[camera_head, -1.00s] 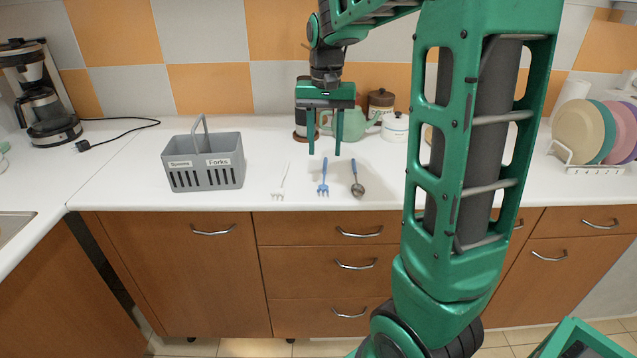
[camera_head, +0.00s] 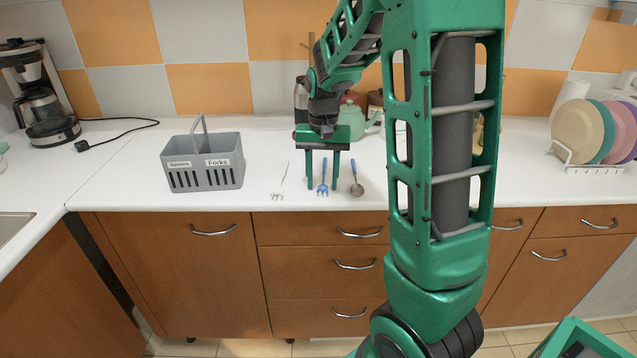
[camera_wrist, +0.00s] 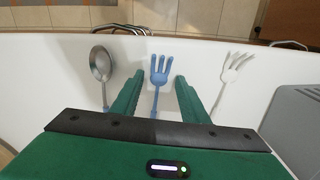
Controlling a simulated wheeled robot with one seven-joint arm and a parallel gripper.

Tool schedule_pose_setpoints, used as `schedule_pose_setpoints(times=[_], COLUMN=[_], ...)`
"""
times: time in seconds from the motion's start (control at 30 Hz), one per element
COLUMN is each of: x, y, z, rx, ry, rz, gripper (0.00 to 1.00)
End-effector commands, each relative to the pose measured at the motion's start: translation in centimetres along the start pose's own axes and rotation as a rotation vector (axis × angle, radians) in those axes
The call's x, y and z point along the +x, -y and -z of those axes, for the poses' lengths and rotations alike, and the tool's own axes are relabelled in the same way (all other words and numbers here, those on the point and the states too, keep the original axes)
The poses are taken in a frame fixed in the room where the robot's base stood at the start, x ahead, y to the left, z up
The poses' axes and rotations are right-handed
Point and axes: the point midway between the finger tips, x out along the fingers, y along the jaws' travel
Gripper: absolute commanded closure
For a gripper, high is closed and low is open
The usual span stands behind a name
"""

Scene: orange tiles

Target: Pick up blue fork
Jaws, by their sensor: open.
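The blue fork (camera_head: 323,179) lies on the white counter between a white fork and a spoon, its tines toward the front edge. My gripper (camera_head: 322,187) is open and empty, with its two fingers pointing down on either side of the fork in the head view. In the wrist view the blue fork (camera_wrist: 158,78) shows between my two fingertips (camera_wrist: 157,82), its tines beyond them. The rear end of its handle is hidden behind my gripper's body. I cannot tell how far the fingertips are above the counter.
A white fork (camera_head: 282,181) lies left of the blue fork, and a blue-handled spoon (camera_head: 356,183) lies right. A grey cutlery basket (camera_head: 205,178) stands further left. A green teapot (camera_head: 352,121) and jars stand behind. A plate rack (camera_head: 595,169) is far right.

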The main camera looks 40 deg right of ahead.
Motion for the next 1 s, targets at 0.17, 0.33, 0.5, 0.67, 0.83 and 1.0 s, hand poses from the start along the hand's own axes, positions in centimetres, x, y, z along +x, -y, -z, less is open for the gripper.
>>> schedule_pose_setpoints(times=[0.17,0.33,0.5,0.67,0.83,1.0], x=[0.0,0.0,-0.1,-0.1,-0.9,-2.9], y=[0.0,0.0,0.0,0.0,0.0,0.0], z=[0.0,0.0,0.0,0.0,0.1,0.1], rx=[0.000,0.000,0.000,0.000,0.000,0.000], ry=[-0.001,-0.001,-0.001,-0.001,-0.004,-0.004], rz=[0.000,0.000,0.000,0.000,0.002,0.002], gripper=[0.59,0.98,1.00,1.00,1.00,1.00])
